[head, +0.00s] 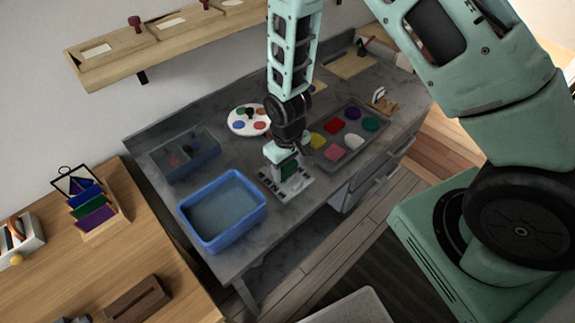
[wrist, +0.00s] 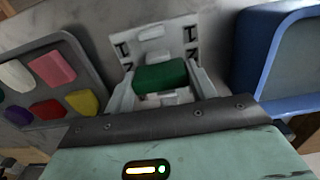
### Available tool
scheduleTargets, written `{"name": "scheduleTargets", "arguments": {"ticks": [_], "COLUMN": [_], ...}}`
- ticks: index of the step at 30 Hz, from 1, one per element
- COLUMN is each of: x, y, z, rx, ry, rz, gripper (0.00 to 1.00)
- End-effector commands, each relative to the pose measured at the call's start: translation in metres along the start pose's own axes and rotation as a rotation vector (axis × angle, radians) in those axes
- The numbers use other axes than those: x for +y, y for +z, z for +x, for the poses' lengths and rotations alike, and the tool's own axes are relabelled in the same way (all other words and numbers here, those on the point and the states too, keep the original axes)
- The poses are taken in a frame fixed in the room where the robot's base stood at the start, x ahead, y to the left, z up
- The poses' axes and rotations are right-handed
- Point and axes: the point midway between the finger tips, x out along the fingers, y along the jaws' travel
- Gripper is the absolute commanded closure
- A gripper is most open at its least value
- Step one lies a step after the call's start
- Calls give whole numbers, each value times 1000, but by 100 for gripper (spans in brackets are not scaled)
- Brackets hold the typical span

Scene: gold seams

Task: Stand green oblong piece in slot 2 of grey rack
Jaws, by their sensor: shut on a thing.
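The green oblong piece (wrist: 162,76) is between the two fingers of my gripper (wrist: 163,88) in the wrist view. In the head view the piece (head: 288,168) shows as a dark green patch at my gripper (head: 286,166). My gripper is shut on it. The light grey rack (wrist: 182,33), with pale slots and dark marks at its sides, lies just beyond and below the piece. In the head view the rack (head: 299,189) is on the grey bench, directly under my gripper. The lower edge of the piece is hidden, so I cannot tell whether it touches a slot.
A blue bin (head: 217,244) stands left of the rack. A dark tray (head: 330,158) with several coloured pieces lies to the right. A round white palette (head: 239,113) and a dark divided box (head: 187,172) are behind. A wooden table (head: 75,240) stands at the left.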

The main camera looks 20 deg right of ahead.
Motion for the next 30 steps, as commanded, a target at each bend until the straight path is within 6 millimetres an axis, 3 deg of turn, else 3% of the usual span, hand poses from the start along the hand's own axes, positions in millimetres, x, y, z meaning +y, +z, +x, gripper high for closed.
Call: {"name": "scheduleTargets", "arguments": {"ticks": [30], "x": [0], "y": [0], "z": [14], "rx": [0], "ry": [0], "rz": [0], "gripper": [69]}}
